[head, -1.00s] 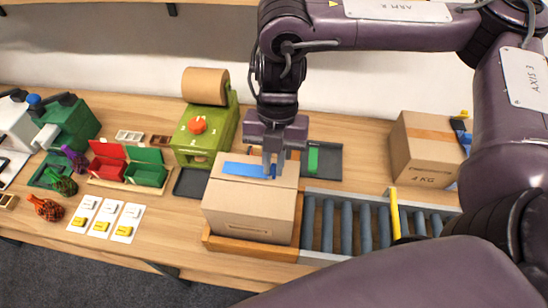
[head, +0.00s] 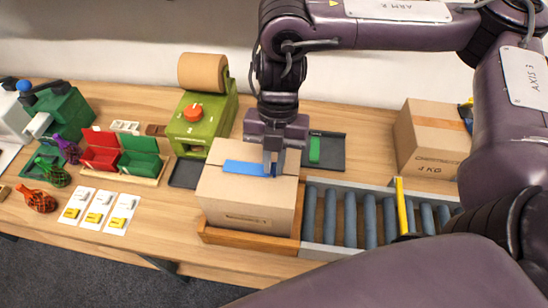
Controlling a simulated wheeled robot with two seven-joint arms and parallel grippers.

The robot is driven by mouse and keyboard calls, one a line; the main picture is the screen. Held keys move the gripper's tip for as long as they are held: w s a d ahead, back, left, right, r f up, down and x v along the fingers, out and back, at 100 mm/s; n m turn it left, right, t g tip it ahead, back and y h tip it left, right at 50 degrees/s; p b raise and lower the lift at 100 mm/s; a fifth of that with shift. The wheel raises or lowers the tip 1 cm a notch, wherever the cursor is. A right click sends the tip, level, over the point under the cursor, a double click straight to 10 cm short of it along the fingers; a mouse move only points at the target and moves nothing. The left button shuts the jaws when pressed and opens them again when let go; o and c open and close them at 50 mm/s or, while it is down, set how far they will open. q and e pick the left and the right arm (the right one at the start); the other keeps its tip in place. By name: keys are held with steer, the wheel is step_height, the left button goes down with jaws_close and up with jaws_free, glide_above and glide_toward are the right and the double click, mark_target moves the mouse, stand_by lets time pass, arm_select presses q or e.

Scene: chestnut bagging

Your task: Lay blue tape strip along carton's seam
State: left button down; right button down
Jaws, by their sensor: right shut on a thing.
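The carton (head: 245,203) is a closed brown box standing in a wooden frame at the left end of the roller conveyor. The blue tape strip (head: 246,168) lies over the carton's top, running left to right near the seam. My right gripper (head: 272,170) points down over the carton's top and is shut on the strip's right end. The fingers hide that end, and I cannot tell whether all of the strip touches the carton. My left gripper is not in view.
The roller conveyor (head: 350,220) with a yellow bar (head: 402,206) lies right of the carton. A second carton (head: 432,140) stands at the back right. A green machine with a paper roll (head: 203,72) stands behind left. Red and green bins (head: 140,157) and cards (head: 97,209) lie left.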

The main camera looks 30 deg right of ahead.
stand_by(0.6)
steer(key=c, duration=1.4)
jaws_free()
steer(key=shift+o, duration=0.2)
steer(key=shift+r+p, duration=0.1)
steer(key=shift+p, duration=0.3)
step_height(320, 180, up, 7)
steer(key=p, duration=0.7)
steer(key=shift+p, duration=0.35)
